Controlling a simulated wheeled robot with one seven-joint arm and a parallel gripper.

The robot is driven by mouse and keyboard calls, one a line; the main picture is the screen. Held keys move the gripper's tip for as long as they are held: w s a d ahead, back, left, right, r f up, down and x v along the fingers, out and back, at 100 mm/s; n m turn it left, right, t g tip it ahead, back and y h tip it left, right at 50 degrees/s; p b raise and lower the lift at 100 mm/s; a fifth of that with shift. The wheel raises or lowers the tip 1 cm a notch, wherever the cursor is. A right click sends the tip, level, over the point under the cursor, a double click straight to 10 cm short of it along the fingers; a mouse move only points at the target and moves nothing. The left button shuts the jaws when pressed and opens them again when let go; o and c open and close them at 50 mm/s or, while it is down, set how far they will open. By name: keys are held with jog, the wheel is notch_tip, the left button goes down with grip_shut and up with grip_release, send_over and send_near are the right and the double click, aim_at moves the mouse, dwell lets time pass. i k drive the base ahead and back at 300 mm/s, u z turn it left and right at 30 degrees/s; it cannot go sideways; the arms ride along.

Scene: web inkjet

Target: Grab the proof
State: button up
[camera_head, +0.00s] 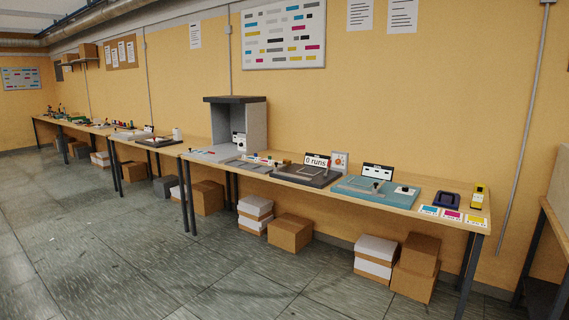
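No sheet is clearly marked as the proof. Small white cards with colour patches lie at the right front end of the long bench: a cyan one (429,210), a magenta one (452,215) and a yellow one (474,219). I cannot tell whether one of these is the proof. A grey viewing booth (255,125) with a dark top stands on the bench near the middle; its floor detail is too small to read. My gripper is not in view.
The long wooden bench (405,208) runs along the yellow wall. Boxes (290,233) sit underneath. The grey floor (130,260) in front is clear.

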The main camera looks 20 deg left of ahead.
aim_at(269, 158)
jog(key=u, duration=0.15)
jog(key=i, duration=0.5)
jog(key=u, duration=0.95)
jog(key=i, duration=1.9)
jog(key=u, duration=0.5)
jog(key=i, duration=1.7)
jog(key=z, duration=0.65)
jog(key=i, duration=1.85)
jog(key=z, duration=0.8)
jog(key=i, duration=0.3)
jog(key=z, duration=0.2)
